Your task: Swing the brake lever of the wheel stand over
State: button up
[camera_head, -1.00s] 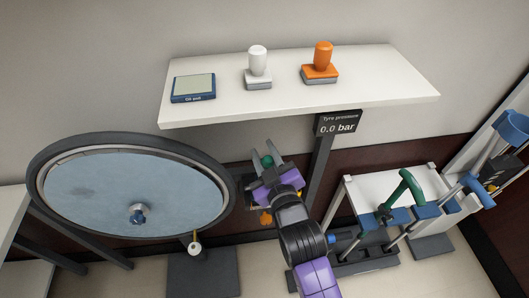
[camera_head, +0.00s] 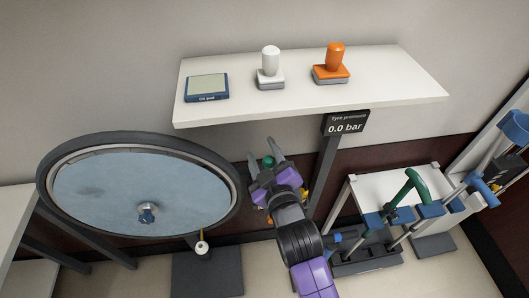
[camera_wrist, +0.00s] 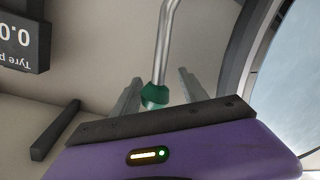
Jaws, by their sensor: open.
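The brake lever is a bent metal rod (camera_wrist: 165,45) with a green knob (camera_wrist: 155,95) at its end. In the head view the green knob (camera_head: 268,161) shows between the fingers of my gripper (camera_head: 266,154), to the right of the wheel (camera_head: 233,212). In the wrist view my gripper (camera_wrist: 158,82) is open, with one grey finger on each side of the knob. Whether either finger touches it I cannot tell. The lever's pivot is hidden behind my gripper and arm in the head view.
A white shelf (camera_head: 390,92) above holds a blue-framed pad (camera_head: 207,87), a white-handled stamp (camera_head: 270,68) and an orange one (camera_head: 332,64). A tyre pressure display (camera_head: 346,123) hangs below it.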

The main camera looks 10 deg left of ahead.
jog(key=shift+s+d, duration=0.1)
jog(key=shift+d, duration=0.1)
jog(key=shift+s+d, duration=0.15)
jog(key=shift+s, duration=0.15)
jog(key=b+v, duration=0.1)
jog(key=v, duration=0.5)
jog(key=shift+s, duration=0.4)
jog(key=shift+d+r, duration=0.1)
jog(key=shift+r, duration=0.05)
